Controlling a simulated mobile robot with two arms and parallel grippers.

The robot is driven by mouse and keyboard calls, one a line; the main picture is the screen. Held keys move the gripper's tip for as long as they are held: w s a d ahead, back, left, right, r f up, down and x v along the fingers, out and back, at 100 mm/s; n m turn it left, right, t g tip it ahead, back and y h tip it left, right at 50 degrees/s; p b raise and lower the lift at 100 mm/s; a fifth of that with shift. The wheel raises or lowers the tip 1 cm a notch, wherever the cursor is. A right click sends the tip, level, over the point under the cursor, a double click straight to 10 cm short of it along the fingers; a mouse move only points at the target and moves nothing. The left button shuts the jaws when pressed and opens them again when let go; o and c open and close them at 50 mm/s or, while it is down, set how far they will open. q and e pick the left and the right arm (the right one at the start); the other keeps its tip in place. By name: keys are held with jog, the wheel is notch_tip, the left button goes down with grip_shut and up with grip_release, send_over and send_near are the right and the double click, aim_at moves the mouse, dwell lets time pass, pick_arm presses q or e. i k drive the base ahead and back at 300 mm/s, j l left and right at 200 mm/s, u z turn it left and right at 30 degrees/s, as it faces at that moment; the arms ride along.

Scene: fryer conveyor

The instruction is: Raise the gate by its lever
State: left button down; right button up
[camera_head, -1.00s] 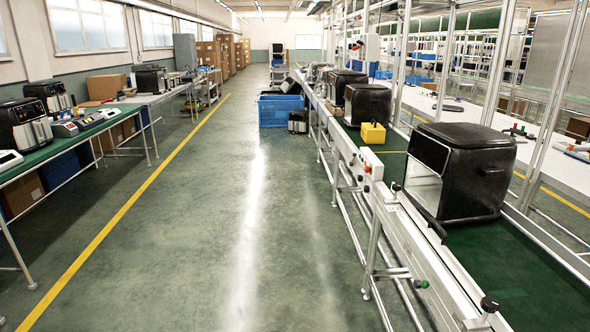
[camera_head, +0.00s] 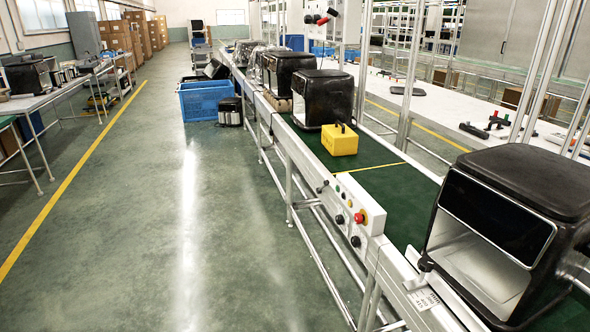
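Neither of my grippers shows in the head view. I cannot clearly make out a gate. A yellow block (camera_head: 339,141) with a dark handle on top stands on the green conveyor belt, beside a black fryer. A thin yellow line (camera_head: 370,167) crosses the belt just in front of it. A small dark lever (camera_head: 323,187) sticks out from the conveyor's side rail. A black knob (camera_head: 426,264) sits on the near rail beside the nearest fryer. Which of these is the gate lever I cannot tell.
A control box (camera_head: 345,215) with a red button and black knobs is on the conveyor's side. A large black fryer (camera_head: 512,225) stands on the belt at near right. A blue crate (camera_head: 208,101) is on the floor beyond. The aisle floor (camera_head: 170,230) left of the conveyor is clear.

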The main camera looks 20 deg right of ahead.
aim_at(326, 183)
jog(key=i+z, duration=0.25)
jog(key=i, duration=0.2)
jog(key=i+z, duration=0.2)
jog(key=i, duration=0.25)
jog(key=i+j+z, duration=0.25)
jog(key=i, duration=0.15)
jog(key=i+j+z, duration=0.2)
jog(key=i, duration=0.25)
jog(key=i+z, duration=0.3)
